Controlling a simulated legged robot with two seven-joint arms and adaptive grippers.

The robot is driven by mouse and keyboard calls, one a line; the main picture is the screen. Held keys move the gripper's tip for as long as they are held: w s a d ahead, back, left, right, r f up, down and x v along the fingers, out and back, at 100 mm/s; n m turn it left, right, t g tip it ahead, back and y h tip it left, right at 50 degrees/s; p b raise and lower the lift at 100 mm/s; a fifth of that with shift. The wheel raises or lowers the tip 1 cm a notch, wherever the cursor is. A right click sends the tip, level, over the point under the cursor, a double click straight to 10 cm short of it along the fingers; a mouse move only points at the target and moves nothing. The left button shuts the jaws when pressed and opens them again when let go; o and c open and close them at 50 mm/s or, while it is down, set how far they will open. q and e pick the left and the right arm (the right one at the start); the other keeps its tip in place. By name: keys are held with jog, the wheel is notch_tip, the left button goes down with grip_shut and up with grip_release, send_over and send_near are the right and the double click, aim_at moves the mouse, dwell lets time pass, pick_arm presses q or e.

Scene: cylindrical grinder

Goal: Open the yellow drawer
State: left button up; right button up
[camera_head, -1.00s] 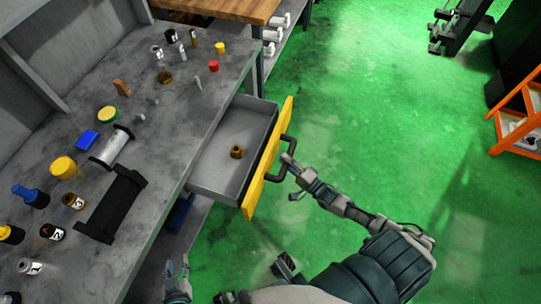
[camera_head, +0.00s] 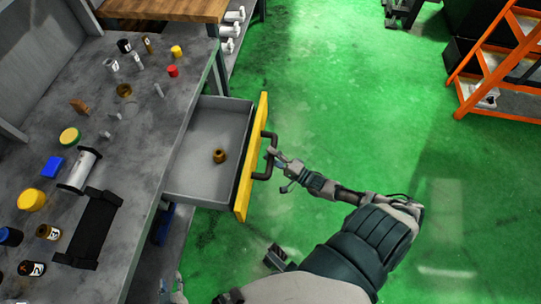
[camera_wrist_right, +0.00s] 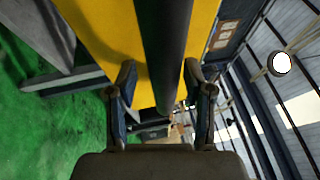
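The yellow drawer (camera_head: 252,165) stands out from under the grey workbench, its grey tray open to view. A small bronze part (camera_head: 219,156) lies in the tray. The dark handle (camera_head: 267,158) on the yellow front also crosses the right wrist view (camera_wrist_right: 165,40). My right gripper (camera_head: 276,168) is at the handle on the outer side of the front. In the right wrist view, its fingers (camera_wrist_right: 158,88) are spread, one on each side of the handle bar, with a gap on the left side. My left gripper (camera_head: 173,291) is partly cut off at the bottom edge, its fingers unclear.
The workbench (camera_head: 150,130) holds several small parts, a black stand (camera_head: 92,228) and a blue block (camera_head: 52,167). An orange rack (camera_head: 490,65) stands at the upper right.

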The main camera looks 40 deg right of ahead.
jog(key=shift+s, duration=0.3)
jog(key=v, duration=1.1)
jog(key=shift+s+d+f, duration=0.2)
jog(key=shift+s+d, duration=0.05)
jog(key=shift+a, duration=0.1)
